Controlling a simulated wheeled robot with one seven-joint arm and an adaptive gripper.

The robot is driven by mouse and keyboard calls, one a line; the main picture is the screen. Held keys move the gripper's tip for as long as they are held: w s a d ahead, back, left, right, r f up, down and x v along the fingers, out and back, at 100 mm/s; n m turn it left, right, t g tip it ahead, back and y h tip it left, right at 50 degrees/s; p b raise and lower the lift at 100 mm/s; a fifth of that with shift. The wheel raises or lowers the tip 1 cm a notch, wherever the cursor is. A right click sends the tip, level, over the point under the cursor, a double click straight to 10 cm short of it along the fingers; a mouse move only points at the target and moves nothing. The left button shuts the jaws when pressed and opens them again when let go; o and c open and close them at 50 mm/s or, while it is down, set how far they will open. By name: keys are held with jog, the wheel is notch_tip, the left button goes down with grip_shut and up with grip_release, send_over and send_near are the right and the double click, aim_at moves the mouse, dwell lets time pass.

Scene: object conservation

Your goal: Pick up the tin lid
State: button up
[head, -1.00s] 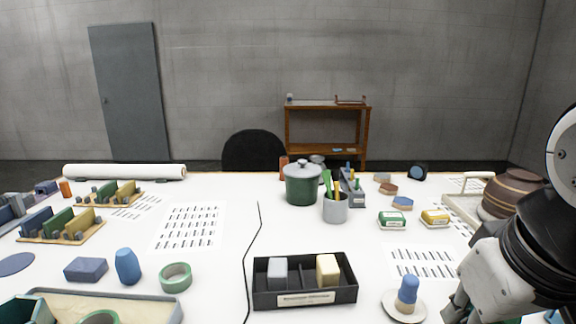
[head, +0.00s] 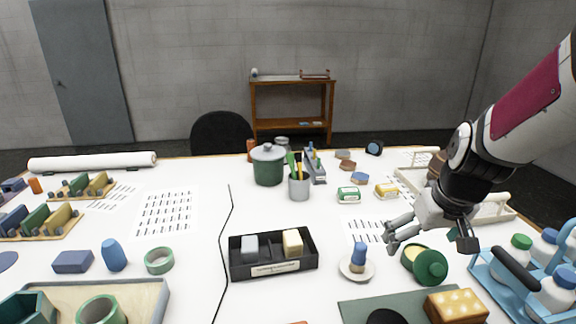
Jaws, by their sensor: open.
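A dark green round lid (head: 431,267), which looks like the tin lid, rests tilted against a small round green tin (head: 408,258) with a pale yellowish inside. Both are at the lower right of the head view. The lid's lower back side is hidden.
A blue bottle carrier (head: 485,277) stands right of the lid. A yellow spotted block (head: 457,304) on a green mat (head: 362,311) lies in front. A saucer (head: 344,269) with a blue peg stands left, beside a black divided tray (head: 274,268).

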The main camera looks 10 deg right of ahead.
jog(key=m+p, duration=0.1)
jog(key=p, duration=0.2)
send_near(433, 264)
jog(key=b+x, duration=0.1)
jog(key=x, duration=0.7)
jog(key=shift+f+b, duration=0.15)
jog(key=shift+b, duration=0.25)
jog(key=shift+t, duration=0.3)
jog(key=shift+d+x, duration=0.2)
jog(key=shift+x, duration=1.1)
jog(key=shift+d+x, duration=0.2)
jog(key=shift+x, duration=1.1)
jog(key=shift+s, duration=0.15)
jog(key=c, duration=1.3)
